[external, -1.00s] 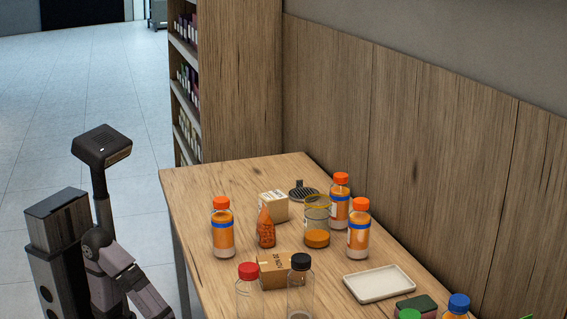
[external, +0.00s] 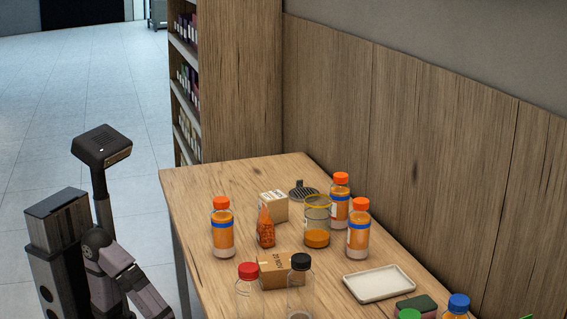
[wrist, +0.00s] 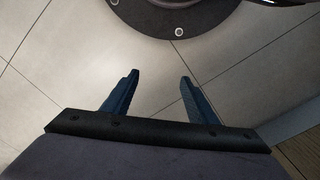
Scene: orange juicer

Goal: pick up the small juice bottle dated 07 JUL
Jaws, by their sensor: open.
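Three orange-capped juice bottles stand upright on the wooden table in the external view: one at the left (external: 222,232), one at the back right (external: 340,203) and one in front of that (external: 358,232). They look alike, and any dates on them are too small to read. My gripper (wrist: 159,88) shows only in the wrist view, with its two blue fingers apart and nothing between them. It points at the tiled floor, away from the bottles. My arm is at the left of the external view, beside the table.
Among the bottles stand a glass jar (external: 317,215), an orange pouch (external: 265,228) and a pale box (external: 273,205). In front are a cardboard box (external: 281,270), a red-capped bottle (external: 249,296) and a black-capped bottle (external: 300,292). A white tray (external: 383,284) lies right. The table's far-left corner is bare.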

